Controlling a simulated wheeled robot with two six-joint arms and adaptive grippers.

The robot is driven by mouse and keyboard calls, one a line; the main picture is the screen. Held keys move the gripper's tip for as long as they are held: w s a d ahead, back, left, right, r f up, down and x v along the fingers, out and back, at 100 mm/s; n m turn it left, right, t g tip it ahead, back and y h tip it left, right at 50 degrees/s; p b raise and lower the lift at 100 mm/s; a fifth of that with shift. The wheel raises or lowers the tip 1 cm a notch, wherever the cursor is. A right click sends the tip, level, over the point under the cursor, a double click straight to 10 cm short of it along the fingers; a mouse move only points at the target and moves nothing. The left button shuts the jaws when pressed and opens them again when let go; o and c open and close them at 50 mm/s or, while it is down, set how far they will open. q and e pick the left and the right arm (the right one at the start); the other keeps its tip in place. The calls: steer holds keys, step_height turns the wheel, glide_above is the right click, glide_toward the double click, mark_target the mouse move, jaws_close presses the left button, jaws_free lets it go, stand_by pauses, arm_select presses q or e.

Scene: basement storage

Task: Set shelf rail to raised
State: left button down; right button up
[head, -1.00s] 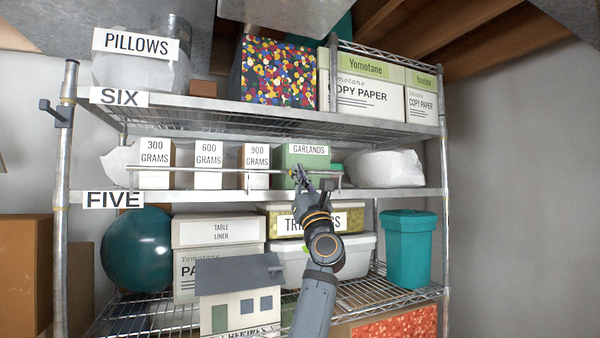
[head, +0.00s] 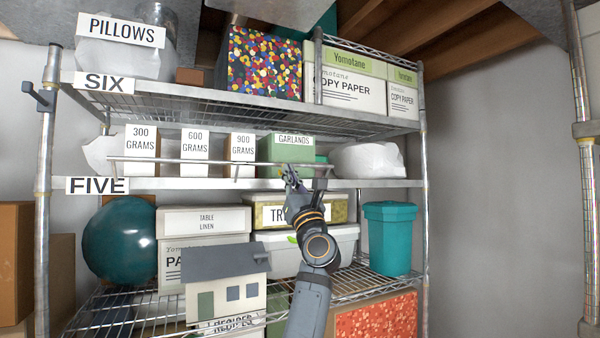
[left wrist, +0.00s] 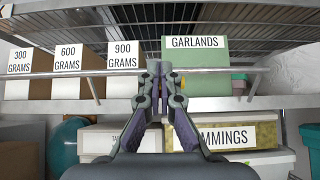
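The shelf rail (head: 200,161) is a thin metal bar along the front of the shelf marked FIVE, low in front of the box labels. It also shows in the left wrist view (left wrist: 215,71), with short end pieces dropping toward the shelf edge. My left gripper (head: 289,171) is at the rail's right part, below the GARLANDS label. In the left wrist view its fingertips (left wrist: 160,68) are close together at the rail's height, between the 900 GRAMS and GARLANDS boxes. They hide a short piece of the rail; whether they touch it I cannot tell. My right gripper is out of view.
Behind the rail stand the 300 GRAMS (head: 140,150), 600 GRAMS (head: 194,145) and 900 GRAMS (head: 242,144) boxes and the green GARLANDS box (head: 290,152). A model house (head: 225,285) and a teal bin (head: 390,238) stand below. A metal upright (head: 587,200) is at the far right.

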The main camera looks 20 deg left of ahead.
arm_select(q)
steer(key=s+d+r+b, duration=0.2)
steer(key=s+d, duration=0.3)
steer(key=d, duration=0.1)
steer(key=shift+s+d+r+b, duration=0.15)
steer(key=shift+r+b, duration=0.15)
steer(key=shift+b, duration=0.05)
steer(key=shift+d+f, duration=0.1)
